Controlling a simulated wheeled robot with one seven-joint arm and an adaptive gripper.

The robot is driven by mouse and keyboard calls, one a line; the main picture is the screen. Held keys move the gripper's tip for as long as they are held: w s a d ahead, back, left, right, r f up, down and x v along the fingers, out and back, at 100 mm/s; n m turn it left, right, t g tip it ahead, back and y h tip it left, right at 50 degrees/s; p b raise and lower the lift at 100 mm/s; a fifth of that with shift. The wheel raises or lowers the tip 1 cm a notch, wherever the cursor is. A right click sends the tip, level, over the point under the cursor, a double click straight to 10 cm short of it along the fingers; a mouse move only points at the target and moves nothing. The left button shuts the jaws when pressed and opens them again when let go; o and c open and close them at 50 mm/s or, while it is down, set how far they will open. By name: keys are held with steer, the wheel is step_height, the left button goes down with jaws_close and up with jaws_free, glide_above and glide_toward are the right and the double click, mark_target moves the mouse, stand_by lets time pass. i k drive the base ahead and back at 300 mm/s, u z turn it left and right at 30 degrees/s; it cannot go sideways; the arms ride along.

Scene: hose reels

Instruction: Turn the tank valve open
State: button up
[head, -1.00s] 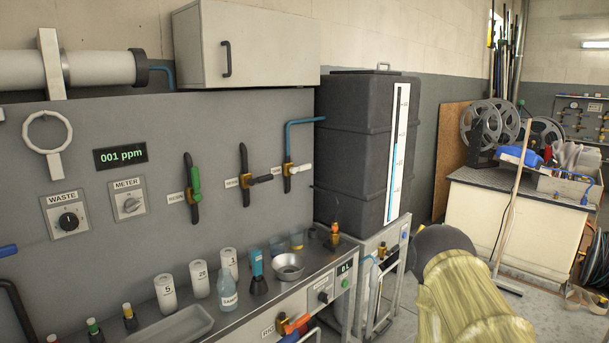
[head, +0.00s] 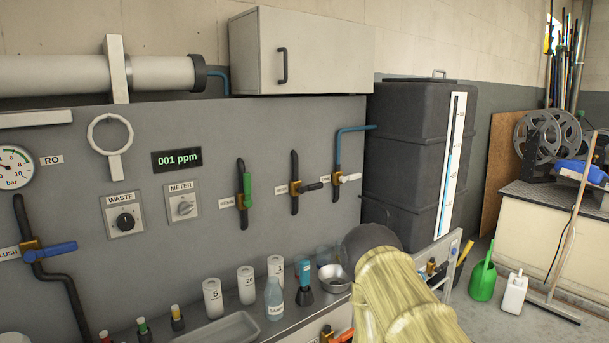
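Three small valves are on the grey wall panel. The rightmost valve, with a white handle (head: 349,178), sits on the blue pipe (head: 338,148) that runs toward the tall dark tank (head: 405,150); its handle lies about level, across the pipe. Its label is too small to read surely. Left of it are a valve with a black handle (head: 314,186), also level, and one with a green handle (head: 247,189), upright along its pipe. My yellowish arm rises from the lower right and ends in a dark rounded part below these valves. My gripper's fingers do not show.
Below the panel, a bench (head: 318,312) holds white canisters (head: 213,298), a labelled bottle (head: 274,299) and a metal bowl (head: 333,277). A white cabinet (head: 325,60) hangs above the valves. A green watering can (head: 483,277) stands on the floor at right.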

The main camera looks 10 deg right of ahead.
mark_target(343, 179)
steer(key=u, duration=0.05)
steer(key=i, duration=1)
steer(key=z, duration=0.5)
